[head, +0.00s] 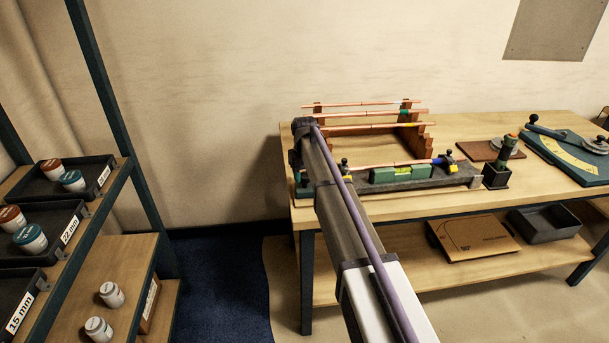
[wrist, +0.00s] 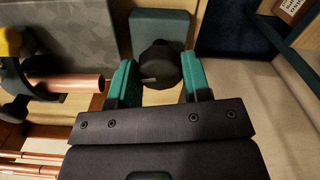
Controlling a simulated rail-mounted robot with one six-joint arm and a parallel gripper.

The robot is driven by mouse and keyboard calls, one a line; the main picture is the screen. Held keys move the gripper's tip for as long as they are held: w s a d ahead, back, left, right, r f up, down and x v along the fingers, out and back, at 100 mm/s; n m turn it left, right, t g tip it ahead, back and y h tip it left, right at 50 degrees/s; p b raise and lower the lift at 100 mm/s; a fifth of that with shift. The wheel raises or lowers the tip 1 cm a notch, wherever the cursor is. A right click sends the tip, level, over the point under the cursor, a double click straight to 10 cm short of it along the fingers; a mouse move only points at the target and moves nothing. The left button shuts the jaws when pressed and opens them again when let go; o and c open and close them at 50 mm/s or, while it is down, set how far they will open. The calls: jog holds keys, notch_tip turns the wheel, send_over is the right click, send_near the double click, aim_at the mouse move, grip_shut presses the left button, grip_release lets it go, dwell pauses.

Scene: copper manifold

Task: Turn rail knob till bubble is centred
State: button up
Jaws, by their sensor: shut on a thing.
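My gripper (wrist: 158,78) has its teal fingers on either side of the black rail knob (wrist: 161,62) and is shut on it. The knob has a pale mark on its face. Beyond it is a dark teal block (wrist: 160,27). In the head view my arm hides the gripper and the knob. The grey rail (head: 455,181) lies along the bench's front edge. A green spirit level (head: 384,176) with a bright yellow-green vial sits on it. The vial is too small to tell where the bubble is.
A copper pipe end (wrist: 80,83) is close to the left finger in the wrist view. Copper pipes (head: 350,127) lie on wooden stepped supports behind the rail. A torch-like tool in a black stand (head: 495,178) and a teal bending plate (head: 570,160) stand to the right on the bench.

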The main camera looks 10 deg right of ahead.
aim_at(304, 175)
dwell(0.3)
jog(key=o, duration=0.9)
jog(key=shift+o, duration=0.2)
notch_tip(304, 175, up, 11)
jog(key=p, duration=1)
jog(key=shift+p, duration=0.4)
jog(key=shift+f, duration=0.1)
